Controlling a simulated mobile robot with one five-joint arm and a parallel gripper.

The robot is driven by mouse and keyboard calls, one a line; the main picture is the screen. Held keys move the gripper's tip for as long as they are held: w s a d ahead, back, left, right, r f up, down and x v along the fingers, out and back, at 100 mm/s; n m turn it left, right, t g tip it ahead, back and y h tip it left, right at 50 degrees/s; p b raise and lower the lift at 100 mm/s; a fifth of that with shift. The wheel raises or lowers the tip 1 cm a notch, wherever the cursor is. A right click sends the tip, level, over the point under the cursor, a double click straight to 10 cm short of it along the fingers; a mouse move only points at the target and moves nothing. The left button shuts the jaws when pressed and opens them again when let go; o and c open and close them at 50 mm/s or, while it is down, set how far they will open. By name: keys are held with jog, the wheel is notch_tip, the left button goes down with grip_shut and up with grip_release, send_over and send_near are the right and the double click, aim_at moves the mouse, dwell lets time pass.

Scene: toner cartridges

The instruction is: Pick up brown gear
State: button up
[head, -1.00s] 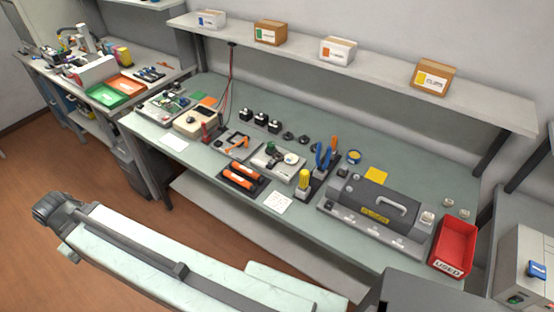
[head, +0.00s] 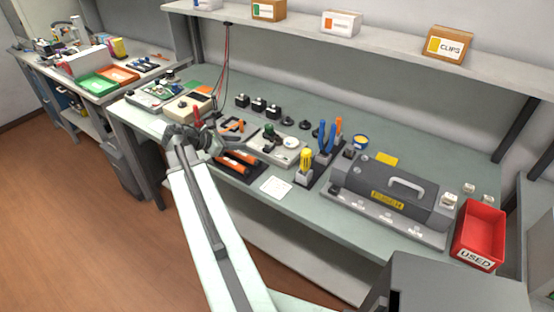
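I cannot make out a clearly brown gear in the head view. Small dark round parts, which may be gears, lie on the green-grey bench behind the grey fixture; one is a dark disc (head: 288,122) and another dark disc (head: 305,124) is to its right. Their exact colour and teeth are too small to tell. My gripper (head: 192,136) is at the front edge of the bench, left of these parts and well apart from them. Its fingers blend with the dark wrist, so its opening is unclear. It hides part of the bench behind it.
A grey fixture (head: 265,152) and orange-handled tools (head: 238,162) lie right of my gripper. A shelf (head: 400,52) with boxes overhangs the bench's back.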

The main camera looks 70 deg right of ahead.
jog(key=n+g, duration=0.1)
jog(key=g, duration=0.1)
send_near(278, 136)
jog(key=shift+a+f+h+b, duration=0.15)
jog(key=shift+a+h+b, duration=0.2)
jog(key=shift+h, duration=0.05)
jog(key=shift+s+d+r+n, duration=0.15)
jog(key=shift+s+r+n, duration=0.05)
jog(key=shift+n, duration=0.1)
jog(key=b+x, duration=0.1)
jog(key=x, duration=0.1)
jog(key=b+x, duration=0.1)
jog(key=x, duration=0.2)
jog(key=b+x, duration=0.1)
jog(key=x, duration=0.1)
jog(key=shift+s+d+f, duration=0.1)
jog(key=shift+d+f, duration=0.15)
jog(key=shift+f, duration=0.15)
jog(key=shift+r, duration=0.1)
grip_shut()
